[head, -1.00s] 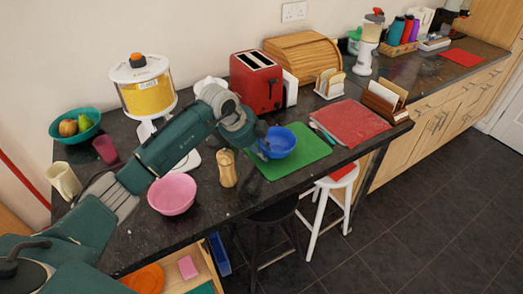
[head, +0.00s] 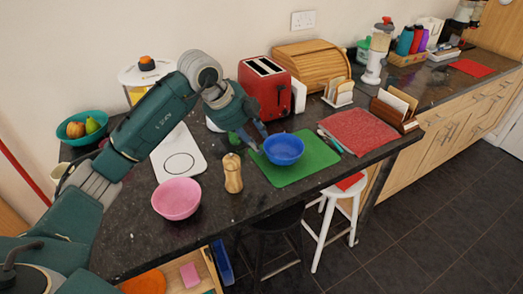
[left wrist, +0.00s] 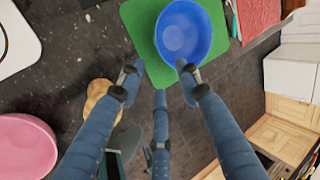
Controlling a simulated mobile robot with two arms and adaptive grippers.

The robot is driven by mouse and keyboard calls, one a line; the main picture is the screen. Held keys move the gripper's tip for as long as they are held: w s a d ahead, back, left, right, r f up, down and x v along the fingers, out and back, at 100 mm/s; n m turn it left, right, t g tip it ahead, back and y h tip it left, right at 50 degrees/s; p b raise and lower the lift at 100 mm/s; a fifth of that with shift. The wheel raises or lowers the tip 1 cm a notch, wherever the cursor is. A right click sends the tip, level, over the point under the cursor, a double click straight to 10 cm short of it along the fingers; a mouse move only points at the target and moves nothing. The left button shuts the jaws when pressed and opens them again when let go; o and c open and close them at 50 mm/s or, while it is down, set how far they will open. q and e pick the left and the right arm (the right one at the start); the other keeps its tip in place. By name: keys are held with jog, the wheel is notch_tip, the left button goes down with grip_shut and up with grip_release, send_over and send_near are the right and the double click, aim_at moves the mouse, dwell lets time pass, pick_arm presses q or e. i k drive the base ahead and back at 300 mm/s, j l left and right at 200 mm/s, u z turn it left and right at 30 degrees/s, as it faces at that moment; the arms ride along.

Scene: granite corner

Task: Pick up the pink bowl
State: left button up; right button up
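The pink bowl (head: 177,200) stands upright and empty on the dark counter near its front edge. It also shows at the left side of the left wrist view (left wrist: 24,150). My left gripper (head: 257,140) is up and to the right of the pink bowl, beside the left rim of a blue bowl (head: 284,150). In the left wrist view its fingers (left wrist: 160,82) are spread with nothing between them. One fingertip overlaps the rim of the blue bowl (left wrist: 183,30) there; I cannot tell whether they touch. My right gripper is not in view.
The blue bowl rests on a green mat (head: 312,165). A white board (head: 178,153) lies behind the pink bowl. A red toaster (head: 264,88) stands at the back. The counter left of the pink bowl is clear.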

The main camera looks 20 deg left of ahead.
aim_at(178, 198)
jog(key=k+l, duration=0.1)
jog(key=k+u, duration=0.1)
jog(key=u, duration=0.5)
jog(key=i+u, duration=0.1)
jog(key=u, duration=0.35)
jog(key=i+u, duration=0.1)
jog(key=u, duration=0.3)
